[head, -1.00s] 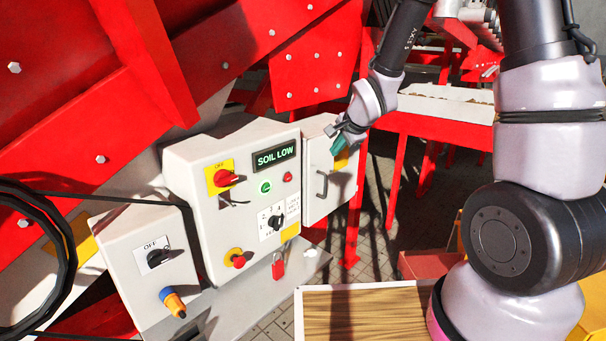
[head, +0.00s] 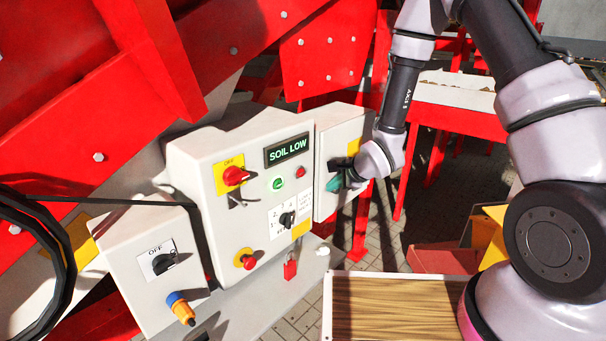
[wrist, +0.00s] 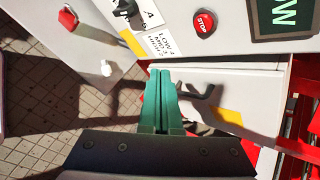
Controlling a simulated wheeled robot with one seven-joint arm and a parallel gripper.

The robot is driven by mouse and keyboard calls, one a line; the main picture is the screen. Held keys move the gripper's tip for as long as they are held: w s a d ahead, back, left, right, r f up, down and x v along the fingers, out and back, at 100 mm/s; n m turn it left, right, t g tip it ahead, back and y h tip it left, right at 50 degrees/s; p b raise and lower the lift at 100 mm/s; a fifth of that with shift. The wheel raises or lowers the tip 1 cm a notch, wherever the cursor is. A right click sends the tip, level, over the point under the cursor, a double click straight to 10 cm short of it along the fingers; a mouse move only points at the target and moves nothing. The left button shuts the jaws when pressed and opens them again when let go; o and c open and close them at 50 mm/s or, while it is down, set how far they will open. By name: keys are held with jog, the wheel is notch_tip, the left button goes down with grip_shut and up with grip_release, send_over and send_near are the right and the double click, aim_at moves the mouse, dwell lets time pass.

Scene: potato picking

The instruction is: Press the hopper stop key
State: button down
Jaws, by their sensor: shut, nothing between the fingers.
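The red stop key (head: 300,172), a round button, sits on the grey control panel (head: 208,150) below the SOIL LOW display (head: 288,149). In the wrist view the key (wrist: 204,22) reads STOP and lies at the upper right, beyond my fingertips. My gripper (head: 333,186) has green fingers and is shut with nothing between them. It is in front of the box to the right of the panel, right of and a little below the key. In the wrist view the shut fingers (wrist: 164,73) appear apart from the key.
A green button (head: 277,184) is left of the stop key, with a rotary selector (head: 287,219) below. The side box's handle (wrist: 205,92) is close to my fingers.

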aim_at(302, 177)
jog(key=shift+w+a, duration=0.1)
jog(key=w+a, duration=0.5)
jog(key=a, duration=0.1)
jog(key=shift+a, duration=0.4)
jog(key=shift+w, duration=0.15)
dwell(1.8)
jog(key=shift+w+a, duration=0.2)
jog(key=shift+a, duration=0.15)
jog(key=shift+w+a, duration=0.3)
dwell(0.8)
jog(key=shift+s+d, duration=0.55)
jog(key=shift+d, duration=0.1)
jog(key=shift+s+d, duration=0.8)
jog(key=shift+d, duration=0.2)
jog(key=shift+s+d, duration=0.75)
jog(key=shift+d, duration=0.2)
